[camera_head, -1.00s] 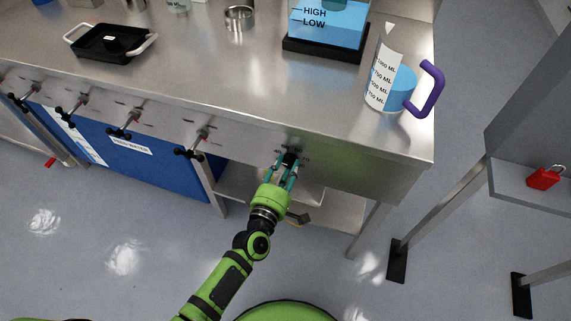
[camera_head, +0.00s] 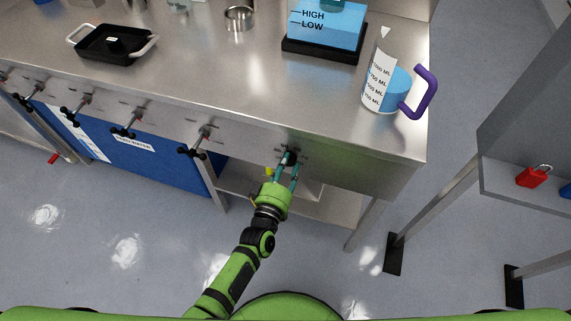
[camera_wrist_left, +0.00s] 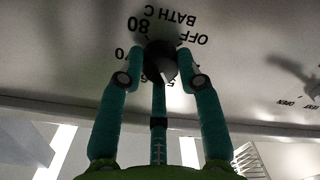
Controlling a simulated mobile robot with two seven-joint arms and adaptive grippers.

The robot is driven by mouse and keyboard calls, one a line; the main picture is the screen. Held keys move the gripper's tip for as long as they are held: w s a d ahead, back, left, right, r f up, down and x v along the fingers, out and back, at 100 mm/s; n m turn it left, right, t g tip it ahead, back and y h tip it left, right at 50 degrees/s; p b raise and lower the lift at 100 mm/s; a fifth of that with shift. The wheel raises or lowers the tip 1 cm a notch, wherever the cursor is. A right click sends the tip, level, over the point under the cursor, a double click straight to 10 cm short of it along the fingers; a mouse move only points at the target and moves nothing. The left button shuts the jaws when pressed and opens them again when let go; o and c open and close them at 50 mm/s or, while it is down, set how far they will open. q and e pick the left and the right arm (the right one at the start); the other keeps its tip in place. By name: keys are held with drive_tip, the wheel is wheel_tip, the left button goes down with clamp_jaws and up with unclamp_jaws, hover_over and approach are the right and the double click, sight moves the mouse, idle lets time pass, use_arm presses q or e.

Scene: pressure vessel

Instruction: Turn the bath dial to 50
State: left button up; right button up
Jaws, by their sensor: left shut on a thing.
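The bath dial is a black round knob (camera_head: 291,154) on the steel front panel, below the counter's edge. In the left wrist view the dial (camera_wrist_left: 160,60) appears with upside-down marks: BATH C, OFF and 80 are readable. The lower numbers are partly hidden by fingers. A pale edge shows on the knob's lower right; I cannot tell its exact setting. My left gripper (camera_head: 289,163) is shut on the dial, with its teal fingers around the knob; it also shows in the left wrist view (camera_wrist_left: 160,62). My right gripper is not in view.
Several black valve handles (camera_head: 201,138) stick out of the panel to the left. On the counter are a measuring jug (camera_head: 385,85) with a purple handle, a water bath (camera_head: 325,28) and a black tray (camera_head: 108,44). A grey stand with a red padlock (camera_head: 532,176) is at right.

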use_arm(q)
drive_tip(key=shift+s+d+m, duration=0.1)
drive_tip(key=shift+d+m, duration=0.15)
drive_tip(key=shift+m, duration=0.25)
drive_tip(key=shift+f, duration=0.15)
drive_tip(key=o, duration=1.1)
drive_tip(key=shift+o, duration=0.2)
drive_tip(key=shift+a, duration=0.1)
drive_tip(key=shift+s+a, duration=0.2)
drive_tip(key=shift+s, duration=0.15)
drive_tip(key=v, duration=1.1)
